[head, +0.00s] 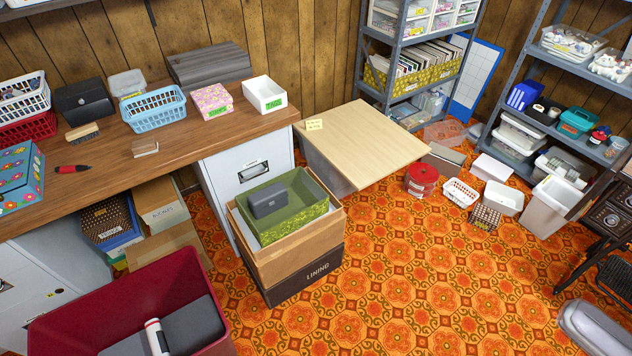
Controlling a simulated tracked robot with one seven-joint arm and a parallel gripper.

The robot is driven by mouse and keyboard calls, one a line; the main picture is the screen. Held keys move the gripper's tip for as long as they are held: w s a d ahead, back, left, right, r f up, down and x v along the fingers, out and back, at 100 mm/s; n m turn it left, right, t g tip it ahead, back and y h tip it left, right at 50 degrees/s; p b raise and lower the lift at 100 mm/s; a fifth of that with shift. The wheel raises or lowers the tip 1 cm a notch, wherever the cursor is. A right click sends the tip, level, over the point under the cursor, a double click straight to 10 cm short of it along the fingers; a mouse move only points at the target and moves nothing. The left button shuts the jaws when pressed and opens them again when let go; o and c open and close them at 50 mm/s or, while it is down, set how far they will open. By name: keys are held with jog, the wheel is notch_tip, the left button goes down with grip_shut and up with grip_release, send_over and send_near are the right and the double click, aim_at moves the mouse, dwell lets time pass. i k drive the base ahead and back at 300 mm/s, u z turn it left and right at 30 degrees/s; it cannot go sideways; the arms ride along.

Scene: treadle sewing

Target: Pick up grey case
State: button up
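A small dark grey case (268,201) with rounded edges sits inside an open green patterned box (312,215), toward its left side. The green box rests in a brown wooden crate (270,268), which stands on a dark box marked LINING (308,276) on the floor. The case's upper faces show, and nothing lies on it. My gripper is not in view.
A wooden desk (110,168) with baskets and boxes stands at left, above a white drawer cabinet (248,170). A red bin (95,300) fills the lower left. A pale-topped table (365,140) stands behind. Orange patterned floor (430,290) is clear right of the crate.

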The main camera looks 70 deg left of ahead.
aim_at(263, 203)
jog(key=u, duration=0.05)
jog(key=i, duration=0.7)
jog(key=u, duration=3)
jog(key=i, duration=1)
jog(key=z, duration=0.15)
jog(key=k, duration=0.85)
